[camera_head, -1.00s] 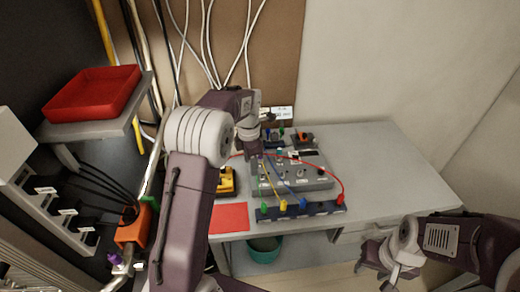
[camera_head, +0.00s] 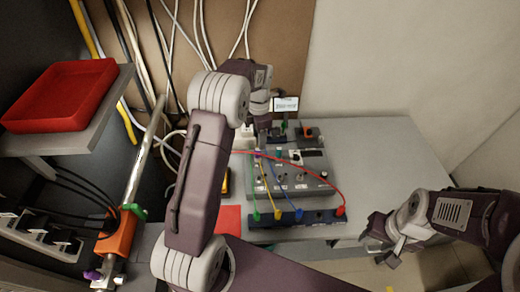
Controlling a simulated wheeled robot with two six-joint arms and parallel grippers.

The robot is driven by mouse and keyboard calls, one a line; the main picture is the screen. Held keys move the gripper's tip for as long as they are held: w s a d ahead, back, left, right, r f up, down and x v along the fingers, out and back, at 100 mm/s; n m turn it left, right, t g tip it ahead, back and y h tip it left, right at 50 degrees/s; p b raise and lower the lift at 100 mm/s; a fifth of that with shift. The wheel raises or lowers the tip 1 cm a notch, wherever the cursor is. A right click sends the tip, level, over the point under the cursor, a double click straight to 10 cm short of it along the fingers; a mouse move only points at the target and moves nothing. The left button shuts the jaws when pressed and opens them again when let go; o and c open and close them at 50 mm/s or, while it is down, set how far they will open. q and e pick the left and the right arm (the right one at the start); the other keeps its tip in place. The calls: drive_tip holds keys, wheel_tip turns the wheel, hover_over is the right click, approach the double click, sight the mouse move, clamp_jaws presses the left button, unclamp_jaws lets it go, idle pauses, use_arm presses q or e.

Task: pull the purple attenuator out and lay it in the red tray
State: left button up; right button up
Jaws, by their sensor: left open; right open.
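The red tray (camera_head: 62,118) stands on a grey shelf at the upper left and looks empty. A small purple piece (camera_head: 93,274) shows at the lower left, on a fitting below an orange clamp. Another small purple spot (camera_head: 258,154) shows on the grey device, just under my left gripper. I cannot tell which one is the attenuator. My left gripper (camera_head: 261,143) is open above the back left of the device; its fingertips are small and partly hidden. My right gripper (camera_head: 374,248) is open and empty, in front of the table at the right.
The grey device (camera_head: 310,185) has coloured cables running to a blue strip (camera_head: 300,219) on the table. A red mat (camera_head: 229,220) lies left of the strip. A slanted metal tube (camera_head: 143,160) stands at the left, near black cables. The table's right side (camera_head: 385,170) is clear.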

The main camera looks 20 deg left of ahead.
sight(258, 150)
use_arm(q)
drive_tip(key=shift+s+f, duration=0.15)
drive_tip(key=shift+f, duration=0.4)
drive_tip(key=shift+s+f, duration=0.15)
drive_tip(key=shift+f, duration=0.4)
drive_tip(key=shift+w+a+f, duration=0.1)
drive_tip(key=shift+w+f, duration=0.15)
drive_tip(key=shift+f, duration=0.25)
wheel_tip(258, 150, down, 4)
drive_tip(key=shift+s+a, duration=0.15)
drive_tip(key=shift+f, duration=0.35)
clamp_jaws()
